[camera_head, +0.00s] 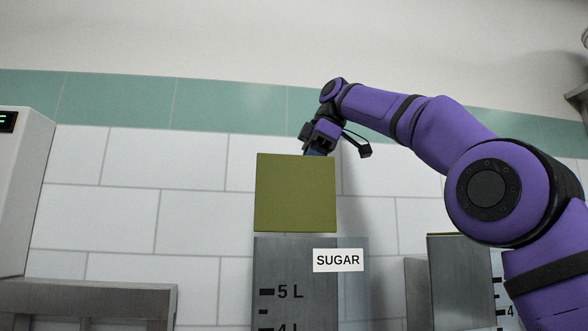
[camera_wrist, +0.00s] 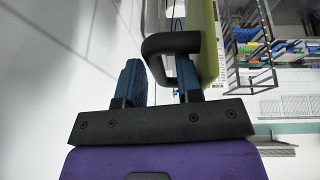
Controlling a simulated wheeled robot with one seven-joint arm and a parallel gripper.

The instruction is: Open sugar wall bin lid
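The sugar wall bin (camera_head: 282,285) is a grey metal bin with a SUGAR label and litre marks. Its olive-green lid (camera_head: 295,193) stands raised, its flat square face showing above the bin front. My gripper (camera_head: 318,152) is at the lid's top edge, its fingertips mostly hidden behind the lid. In the wrist view, the lid (camera_wrist: 207,45) is edge-on at the right. A dark curved handle (camera_wrist: 170,44) projects from it. My gripper's blue fingers (camera_wrist: 161,82) are apart, with part of the handle between them and a gap visible. Contact with the handle is unclear.
Another metal bin (camera_head: 459,285) stands to the right, partly behind my arm. A white machine (camera_head: 22,190) and a metal ledge (camera_head: 90,300) are at the left. The tiled wall is close behind. The wrist view shows a wire rack (camera_wrist: 250,50) with colourful items.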

